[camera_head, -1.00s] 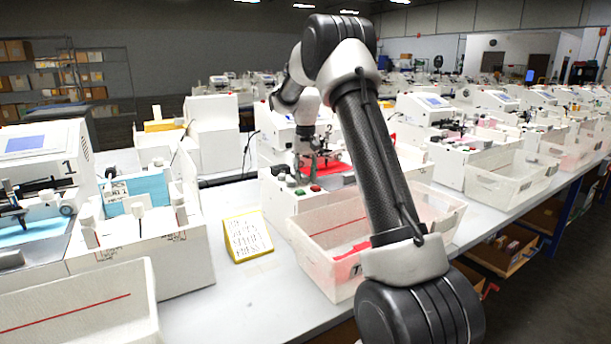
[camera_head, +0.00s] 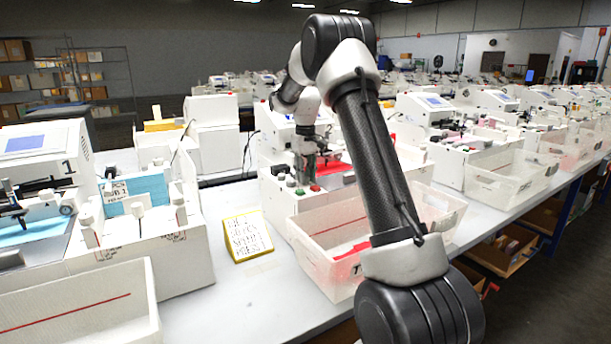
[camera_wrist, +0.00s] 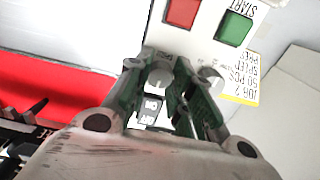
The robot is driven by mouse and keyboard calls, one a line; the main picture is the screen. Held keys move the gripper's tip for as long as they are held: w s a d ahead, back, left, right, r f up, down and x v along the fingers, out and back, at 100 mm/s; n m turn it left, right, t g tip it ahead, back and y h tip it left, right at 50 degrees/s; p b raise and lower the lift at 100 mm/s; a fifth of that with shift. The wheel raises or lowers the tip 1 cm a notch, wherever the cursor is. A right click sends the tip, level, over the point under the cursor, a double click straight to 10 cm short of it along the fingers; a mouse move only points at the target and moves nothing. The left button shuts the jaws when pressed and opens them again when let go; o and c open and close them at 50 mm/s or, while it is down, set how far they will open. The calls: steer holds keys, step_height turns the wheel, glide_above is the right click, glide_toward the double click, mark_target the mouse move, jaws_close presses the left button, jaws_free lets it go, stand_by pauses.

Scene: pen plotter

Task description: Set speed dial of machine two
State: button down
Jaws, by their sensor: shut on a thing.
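Machine two (camera_head: 275,155) is a white plotter with a red sheet (camera_head: 330,168) on its bed. My gripper (camera_head: 305,172) is low over its front control panel, its fingers pointing down. In the wrist view the fingers (camera_wrist: 159,76) are closed around a round grey dial (camera_wrist: 160,75), which I take to be the speed dial. A second round knob (camera_wrist: 209,82) sits just right of the fingers, partly hidden. The dial's marks are too small or covered to read.
Beside the dial are a red button (camera_wrist: 183,12), a green START button (camera_wrist: 235,28) and an ON/OFF switch (camera_wrist: 150,110). A yellow job card (camera_wrist: 247,83) is near the panel. A white bin (camera_head: 320,260) stands in front; a yellow-edged note (camera_head: 246,236) lies left.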

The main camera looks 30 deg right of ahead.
steer(key=shift+n, duration=2.2)
steer(key=shift+r, duration=0.1)
steer(key=c, duration=1.5)
jaws_free()
step_height(320, 180, up, 12)
